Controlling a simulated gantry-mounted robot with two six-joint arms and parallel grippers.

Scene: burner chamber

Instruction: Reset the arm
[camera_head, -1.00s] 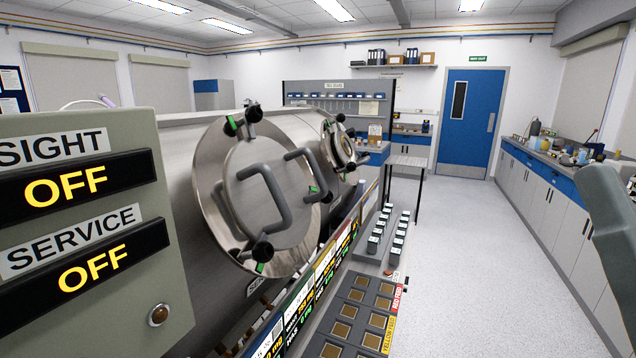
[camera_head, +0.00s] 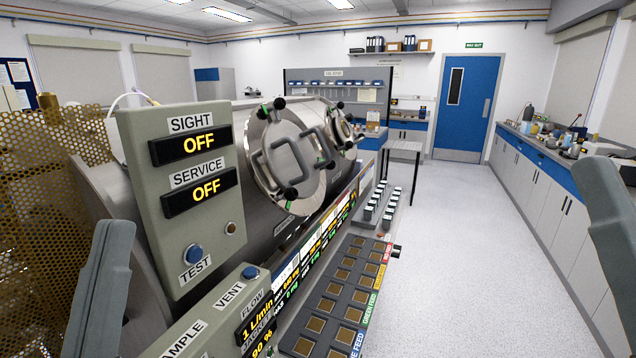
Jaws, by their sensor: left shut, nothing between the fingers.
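My left arm (camera_head: 97,295) comes in at the lower left as a grey rounded link, in front of the burner chamber's near side. I cannot make out its fingertips clearly; the gripper is shut and I see nothing held. My right arm (camera_head: 612,215) shows as a grey link at the right edge, with its gripper out of view. Both arms are apart from the chamber's round steel door (camera_head: 288,160), which is closed, with grey handles and black knobs.
A control panel (camera_head: 158,135) reads SIGHT OFF and SERVICE OFF. A lower panel (camera_head: 215,335) reads VENT and FLOW. A dark tray (camera_head: 297,345) of square pads runs along the chamber's front. Brass mesh (camera_head: 30,190) stands left. The floor (camera_head: 470,270) is clear.

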